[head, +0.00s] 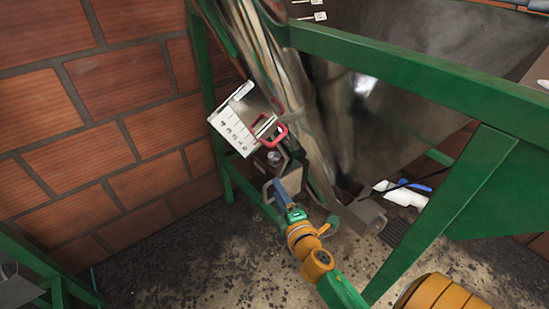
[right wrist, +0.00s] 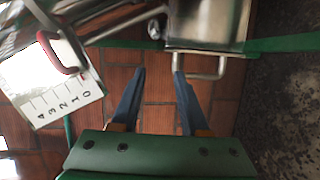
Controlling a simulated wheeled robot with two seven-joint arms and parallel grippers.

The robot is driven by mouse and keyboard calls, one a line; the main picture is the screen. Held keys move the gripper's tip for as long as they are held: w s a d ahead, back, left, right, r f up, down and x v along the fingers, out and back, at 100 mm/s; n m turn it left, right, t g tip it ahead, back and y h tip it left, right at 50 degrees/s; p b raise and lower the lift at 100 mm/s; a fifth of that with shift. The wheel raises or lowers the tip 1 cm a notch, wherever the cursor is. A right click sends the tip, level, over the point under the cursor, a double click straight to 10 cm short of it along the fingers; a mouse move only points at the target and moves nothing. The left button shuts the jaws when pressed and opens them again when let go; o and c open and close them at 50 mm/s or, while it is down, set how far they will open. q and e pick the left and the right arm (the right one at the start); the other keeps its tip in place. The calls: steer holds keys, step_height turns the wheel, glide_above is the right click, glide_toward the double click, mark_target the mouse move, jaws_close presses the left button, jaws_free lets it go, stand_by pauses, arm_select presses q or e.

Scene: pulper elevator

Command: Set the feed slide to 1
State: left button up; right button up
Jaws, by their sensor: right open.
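A white scale plate (head: 234,126) with marks 0 to 4 is tilted beside the metal chute in the head view. It also shows at the left of the right wrist view (right wrist: 55,97). A red handle (head: 281,133) stands beside the scale; it shows in the right wrist view (right wrist: 62,66) too. I cannot tell which mark it reads. My right gripper (head: 284,188) is below the red handle, open and empty. Its blue fingers (right wrist: 159,73) are apart from the red handle. My left gripper is not in view.
A grey bar handle (right wrist: 206,76) on a metal box (right wrist: 207,25) lies close ahead of the right fingers; contact is unclear. Green frame beams (head: 400,66) surround the chute. A brick wall (head: 90,120) stands at left. A white and blue item (head: 404,195) lies right.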

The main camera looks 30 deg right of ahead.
mark_target(281, 138)
step_height(281, 138, up, 12)
steer(key=s+d+n+t+h+b, duration=0.1)
steer(key=s+n+t+h+b, duration=0.15)
steer(key=n+t, duration=0.2)
steer(key=shift+m+y, duration=0.25)
steer(key=shift+m, duration=0.1)
steer(key=p+x, duration=0.2)
steer(key=x, duration=0.4)
steer(key=shift+w+d+r, duration=0.1)
steer(key=shift+w+r, duration=0.1)
steer(key=shift+w, duration=0.1)
steer(key=shift+w+d, duration=0.15)
steer(key=shift+w, duration=0.3)
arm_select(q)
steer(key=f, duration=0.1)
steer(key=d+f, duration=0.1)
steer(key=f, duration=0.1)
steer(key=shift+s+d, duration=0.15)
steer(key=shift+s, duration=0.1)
arm_select(e)
jaws_close()
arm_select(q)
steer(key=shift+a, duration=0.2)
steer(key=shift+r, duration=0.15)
arm_select(e)
steer(key=shift+r, duration=0.15)
